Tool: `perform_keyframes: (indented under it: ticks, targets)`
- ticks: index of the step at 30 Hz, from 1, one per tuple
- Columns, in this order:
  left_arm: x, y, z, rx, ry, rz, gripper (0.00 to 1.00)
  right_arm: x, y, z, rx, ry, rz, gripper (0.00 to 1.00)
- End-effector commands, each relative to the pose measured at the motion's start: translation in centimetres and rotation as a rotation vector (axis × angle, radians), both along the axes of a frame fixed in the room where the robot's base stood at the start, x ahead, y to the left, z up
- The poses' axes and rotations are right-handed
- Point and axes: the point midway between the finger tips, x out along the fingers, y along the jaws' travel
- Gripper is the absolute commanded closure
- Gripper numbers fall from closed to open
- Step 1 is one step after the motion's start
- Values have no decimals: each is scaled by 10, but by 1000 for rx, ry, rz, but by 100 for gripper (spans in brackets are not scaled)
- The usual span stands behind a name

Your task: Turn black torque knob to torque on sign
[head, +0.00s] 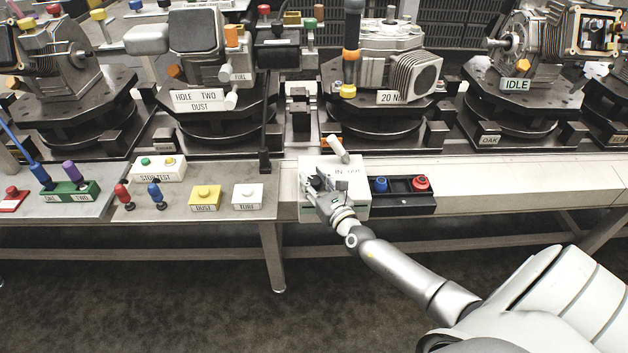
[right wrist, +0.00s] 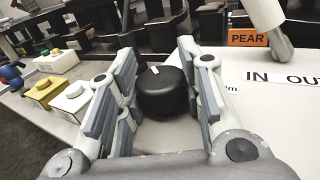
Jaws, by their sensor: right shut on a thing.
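The black knob (right wrist: 165,95) sits between the fingers of my right gripper (right wrist: 155,95) in the right wrist view. It is round, with a small white mark on its far upper edge. My right gripper (head: 322,187) is shut on it, at the left part of the white control box (head: 351,204) in the head view. There the gripper mostly hides the knob. A small white label (right wrist: 231,88) beside the right finger is partly covered; only an ending like "m" shows. I cannot make out a torque on sign. My left gripper is out of view.
A white lever (head: 339,149) stands on the box near its IN OUT label (right wrist: 286,78). A black panel (head: 402,196) with blue and red knobs is to the right. Yellow (head: 205,198) and white (head: 247,196) button boxes are to the left. The white conveyor edge further right is clear.

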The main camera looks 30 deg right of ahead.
Motion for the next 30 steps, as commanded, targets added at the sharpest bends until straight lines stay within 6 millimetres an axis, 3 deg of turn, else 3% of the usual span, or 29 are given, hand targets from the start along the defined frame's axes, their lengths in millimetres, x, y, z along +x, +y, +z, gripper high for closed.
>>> perform_keyframes:
  ticks: [15,30]
  targets:
    - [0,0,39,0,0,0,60,1,3,2,9,3,-311,89]
    - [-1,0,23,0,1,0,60,1,2,-3,3,2,-670,89]
